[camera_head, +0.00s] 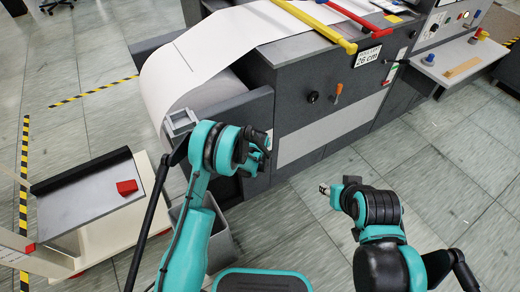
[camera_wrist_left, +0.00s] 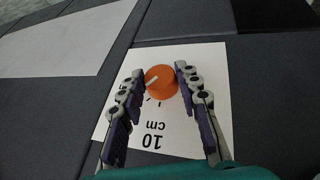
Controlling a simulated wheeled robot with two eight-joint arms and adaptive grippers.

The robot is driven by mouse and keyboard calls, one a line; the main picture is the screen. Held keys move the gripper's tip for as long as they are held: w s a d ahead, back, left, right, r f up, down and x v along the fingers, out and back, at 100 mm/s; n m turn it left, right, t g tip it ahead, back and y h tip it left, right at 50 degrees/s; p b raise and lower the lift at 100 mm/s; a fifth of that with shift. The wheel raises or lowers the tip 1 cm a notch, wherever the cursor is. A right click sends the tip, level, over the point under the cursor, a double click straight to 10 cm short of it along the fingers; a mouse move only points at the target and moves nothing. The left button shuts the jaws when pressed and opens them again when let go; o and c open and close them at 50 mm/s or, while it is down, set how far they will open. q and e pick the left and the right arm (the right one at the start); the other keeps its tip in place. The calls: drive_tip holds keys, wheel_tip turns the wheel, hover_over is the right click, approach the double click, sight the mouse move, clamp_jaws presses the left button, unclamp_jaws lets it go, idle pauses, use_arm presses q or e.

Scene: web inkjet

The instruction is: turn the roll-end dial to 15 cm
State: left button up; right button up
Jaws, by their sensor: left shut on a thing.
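The roll-end dial (camera_wrist_left: 162,80) is a round orange knob with a white pointer line. It sits on a white plate (camera_wrist_left: 187,135) printed with an upside-down "10 cm" and a few tick marks. In the left wrist view the pointer runs toward the knob's left edge, slightly downward. My left gripper (camera_wrist_left: 159,77) has its two fingers closed on opposite sides of the dial. In the head view my left gripper (camera_head: 266,145) is against the machine's dark end, and the dial is hidden there. My right gripper (camera_head: 325,189) is held over the floor, away from the machine; its opening is unclear.
The paper web (camera_head: 205,55) runs over the roll beside my left arm. A "26 cm" sign (camera_head: 367,57), an orange lever (camera_head: 337,91) and a black knob (camera_head: 312,97) are on the machine's front. A cart with a red block (camera_head: 127,187) stands at left.

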use_arm(q)
drive_tip(key=o, duration=1.2)
drive_tip(key=shift+c, duration=0.2)
drive_tip(key=v, duration=1.2)
drive_tip(key=shift+d, duration=0.1)
